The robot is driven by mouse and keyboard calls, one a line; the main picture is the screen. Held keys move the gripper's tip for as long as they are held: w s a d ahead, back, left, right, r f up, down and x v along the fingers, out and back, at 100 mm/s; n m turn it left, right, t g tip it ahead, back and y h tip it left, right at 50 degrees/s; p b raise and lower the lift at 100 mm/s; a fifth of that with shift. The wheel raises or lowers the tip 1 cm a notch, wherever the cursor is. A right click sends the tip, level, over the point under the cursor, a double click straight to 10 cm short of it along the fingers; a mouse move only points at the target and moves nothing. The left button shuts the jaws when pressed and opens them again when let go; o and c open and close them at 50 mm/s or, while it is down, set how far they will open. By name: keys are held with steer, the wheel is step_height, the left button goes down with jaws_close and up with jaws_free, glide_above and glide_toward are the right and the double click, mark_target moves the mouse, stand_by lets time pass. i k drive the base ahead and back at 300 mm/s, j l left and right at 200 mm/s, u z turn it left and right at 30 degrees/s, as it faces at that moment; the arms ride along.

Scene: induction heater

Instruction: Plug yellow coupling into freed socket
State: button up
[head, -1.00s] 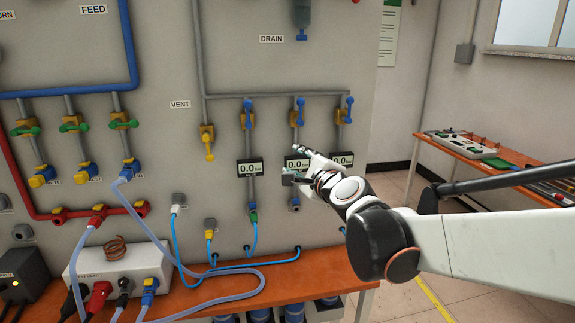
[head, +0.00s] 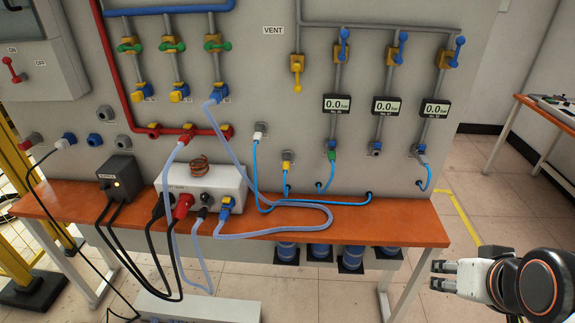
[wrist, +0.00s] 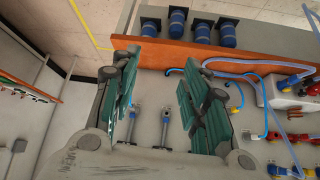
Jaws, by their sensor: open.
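The yellow coupling (head: 286,164) sits on a grey wall fitting below the VENT sign, with a light blue hose hanging from it. Under the middle pressure display, a grey socket (head: 375,150) has no hose on it. The socket under the left display holds a green coupling (head: 331,154). The one under the right display holds a coupling with a blue hose (head: 421,150). My gripper (head: 440,274) is at the lower right, in front of the bench's right end and well away from the yellow coupling. In the wrist view, its fingers (wrist: 163,72) are apart with nothing between them.
The orange bench (head: 345,223) runs along the wall, with blue hoses lying on it. A white heater box (head: 215,183) with a copper coil stands on it, left of the yellow coupling. Blue canisters (head: 351,255) stand below. The floor right of the bench is clear.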

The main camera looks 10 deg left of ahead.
mark_target(286, 164)
steer(key=u, duration=0.65)
steer(key=i+l+u, duration=0.2)
steer(key=l+u, duration=0.25)
steer(key=i+l+u, duration=0.1)
steer(key=l+u, duration=0.15)
steer(key=u, duration=0.2)
steer(key=l+u, duration=0.55)
steer(key=l, duration=1.15)
steer(key=j, duration=0.35)
steer(key=l, duration=0.3)
steer(key=i, duration=0.05)
